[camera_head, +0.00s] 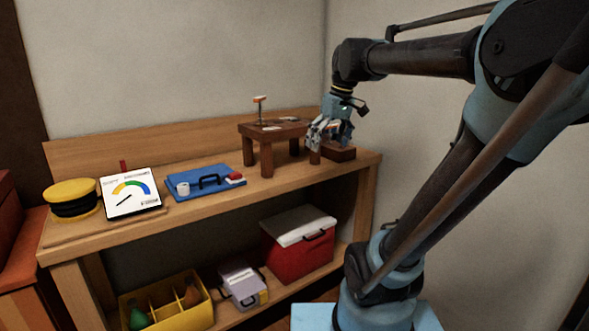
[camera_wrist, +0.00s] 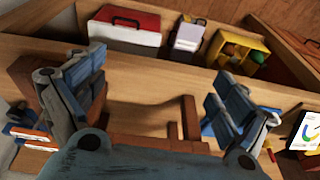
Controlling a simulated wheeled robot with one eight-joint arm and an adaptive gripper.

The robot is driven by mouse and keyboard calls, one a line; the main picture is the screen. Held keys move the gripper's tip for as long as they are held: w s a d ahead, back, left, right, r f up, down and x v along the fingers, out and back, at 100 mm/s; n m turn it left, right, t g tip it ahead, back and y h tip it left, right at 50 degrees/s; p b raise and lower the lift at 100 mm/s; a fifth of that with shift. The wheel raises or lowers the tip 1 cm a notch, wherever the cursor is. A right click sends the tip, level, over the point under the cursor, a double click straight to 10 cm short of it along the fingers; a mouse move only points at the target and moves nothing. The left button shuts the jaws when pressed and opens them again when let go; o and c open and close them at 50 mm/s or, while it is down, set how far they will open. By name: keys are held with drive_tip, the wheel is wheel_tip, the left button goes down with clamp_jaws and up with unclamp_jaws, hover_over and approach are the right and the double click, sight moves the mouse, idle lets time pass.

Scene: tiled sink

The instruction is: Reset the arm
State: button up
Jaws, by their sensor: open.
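My gripper (camera_head: 330,135) is at the right end of the wooden workbench, beside a small brown wooden stand (camera_head: 268,133). In the wrist view my gripper (camera_wrist: 158,108) has its two blue-grey fingers spread wide apart, with nothing held between them. Bare bench top (camera_wrist: 145,118) and part of the brown stand show between and below the fingers. A dark wooden block (camera_head: 340,153) lies on the bench right under my gripper; whether they touch is hard to tell. My arm reaches in from the right.
On the bench are a blue tray (camera_head: 208,192) with small items, a gauge tablet (camera_head: 131,192) and a yellow-black round object (camera_head: 72,198). The lower shelf holds a red cooler (camera_head: 300,243), a grey box (camera_head: 243,283) and a yellow crate (camera_head: 192,318). A wall stands behind.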

drive_tip(key=s+d+f+m+h, duration=0.1)
drive_tip(key=s+d+f+m, duration=0.2)
drive_tip(key=s+f, duration=0.5)
drive_tip(key=s+d+f+m+h, duration=0.1)
drive_tip(key=s+d+f+m, duration=0.3)
drive_tip(key=f, duration=1.2)
drive_tip(key=s+d, duration=0.1)
drive_tip(key=s, duration=0.3)
drive_tip(key=shift+d+f, duration=0.35)
drive_tip(key=shift+d, duration=0.05)
drive_tip(key=shift+w+f, duration=0.2)
drive_tip(key=shift+w, duration=0.2)
